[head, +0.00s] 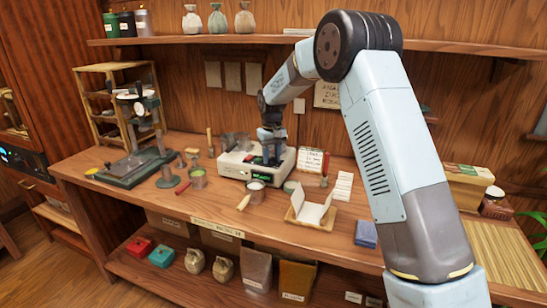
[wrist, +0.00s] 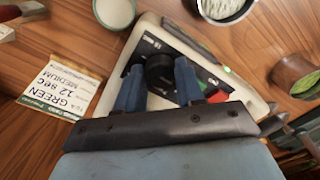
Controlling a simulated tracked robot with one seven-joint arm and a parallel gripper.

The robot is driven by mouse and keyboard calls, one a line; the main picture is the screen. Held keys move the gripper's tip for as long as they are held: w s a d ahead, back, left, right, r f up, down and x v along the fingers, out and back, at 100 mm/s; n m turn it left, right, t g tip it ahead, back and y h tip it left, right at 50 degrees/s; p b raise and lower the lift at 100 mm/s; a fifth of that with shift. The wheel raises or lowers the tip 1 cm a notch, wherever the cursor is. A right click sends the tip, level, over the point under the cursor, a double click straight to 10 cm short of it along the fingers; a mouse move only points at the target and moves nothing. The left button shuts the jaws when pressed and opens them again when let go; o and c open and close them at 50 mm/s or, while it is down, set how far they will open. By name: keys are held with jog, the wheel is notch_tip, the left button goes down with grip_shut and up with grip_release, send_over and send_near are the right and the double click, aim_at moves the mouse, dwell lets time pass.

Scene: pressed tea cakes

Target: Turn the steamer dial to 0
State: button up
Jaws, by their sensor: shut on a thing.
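The steamer (head: 238,168) is a cream box with a dark front panel, standing on the wooden counter. In the wrist view the steamer (wrist: 245,82) fills the middle, and its round black dial (wrist: 160,70) sits between my two blue fingers. My gripper (wrist: 158,82) is closed on the dial from both sides. In the head view my gripper (head: 270,150) reaches down onto the steamer's top and hides the dial. The dial's pointer and the number it stands at cannot be read. Small red and green parts show on the panel beside the right finger.
A card reading "GREEN 12 sec MEDIUM" (wrist: 62,90) lies beside the steamer. Cups stand close by, one with pale powder (head: 255,187). A dark green press (head: 130,165) stands at left, an open white wrapper (head: 311,213) in front at right. A shelf (head: 200,40) runs above.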

aim_at(272, 158)
jog(key=shift+s+f, duration=0.15)
dwell(0.4)
jog(key=o, duration=0.7)
jog(key=shift+o, duration=0.2)
jog(key=shift+r, duration=0.2)
jog(key=shift+r, duration=0.25)
notch_tip(272, 158, up, 13)
